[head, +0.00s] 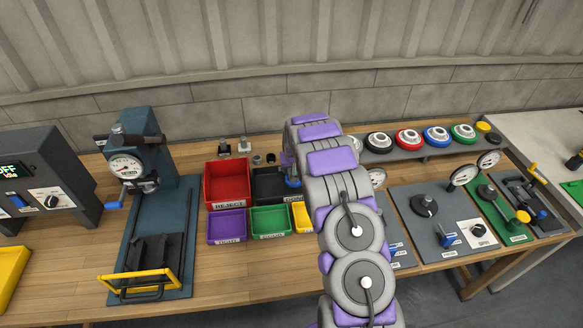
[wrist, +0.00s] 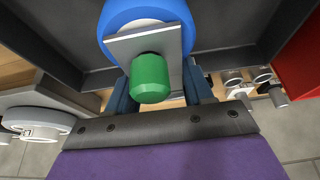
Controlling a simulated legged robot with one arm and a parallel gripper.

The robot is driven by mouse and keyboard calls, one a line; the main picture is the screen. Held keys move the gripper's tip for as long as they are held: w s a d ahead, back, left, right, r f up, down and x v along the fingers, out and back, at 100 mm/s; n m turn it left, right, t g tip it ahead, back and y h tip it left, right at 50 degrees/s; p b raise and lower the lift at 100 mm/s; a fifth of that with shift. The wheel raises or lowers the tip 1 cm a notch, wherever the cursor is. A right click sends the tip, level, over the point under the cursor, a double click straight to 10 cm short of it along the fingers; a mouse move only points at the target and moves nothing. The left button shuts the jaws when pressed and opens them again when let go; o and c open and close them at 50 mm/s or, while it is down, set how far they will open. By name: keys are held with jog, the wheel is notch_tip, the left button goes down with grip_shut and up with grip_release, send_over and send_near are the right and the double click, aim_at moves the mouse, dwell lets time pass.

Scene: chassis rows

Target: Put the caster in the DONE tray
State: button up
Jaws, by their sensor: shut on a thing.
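The caster (wrist: 150,45) has a blue wheel, a grey metal plate and a green stem that points toward the wrist camera. My gripper (wrist: 160,92) is shut on it, with a dark blue finger on either side. In the wrist view, the dark walls of the black tray (wrist: 235,50) surround the caster's wheel. In the head view the black tray (head: 268,178) stands behind the green bin, its label partly hidden by my arm. A bit of blue shows there beside my arm. Whether the wheel touches the tray floor cannot be told.
The red REJECT bin (head: 227,178) stands left of the black tray. Purple (head: 226,228), green (head: 270,219) and yellow (head: 303,216) bins sit in front. Small metal parts (head: 243,146) stand behind. A press (head: 140,180) is at left, and gauge panels (head: 440,215) are at right.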

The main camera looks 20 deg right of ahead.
jog(key=shift+f, duration=0.35)
dwell(0.3)
jog(key=shift+a+f, duration=0.2)
jog(key=shift+f, duration=1.05)
jog(key=o, duration=1.4)
jog(key=shift+r, duration=0.1)
jog(key=p+v, duration=0.2)
jog(key=v, duration=1.5)
jog(key=shift+s, duration=0.15)
